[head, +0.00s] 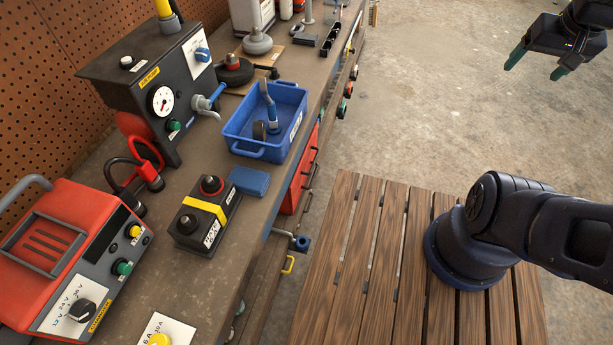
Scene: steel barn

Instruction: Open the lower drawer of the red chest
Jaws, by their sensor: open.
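The red chest (297,187) shows as a narrow strip of red front below the bench's right edge, near the middle of the view. Dark handles (311,170) stick out from its front to the right. The bench top hides most of the chest, and I cannot clearly tell the lower drawer from the others. No drawer looks pulled out. My gripper (537,65) is at the upper right, above the concrete floor, well apart from the chest. Its teal fingers are spread apart with nothing between them.
A blue bin (243,136), a black battery (199,226), a red charger (64,252) and a grey gauge box (131,78) stand on the bench (237,249). Concrete floor (440,120) lies clear between bench and gripper.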

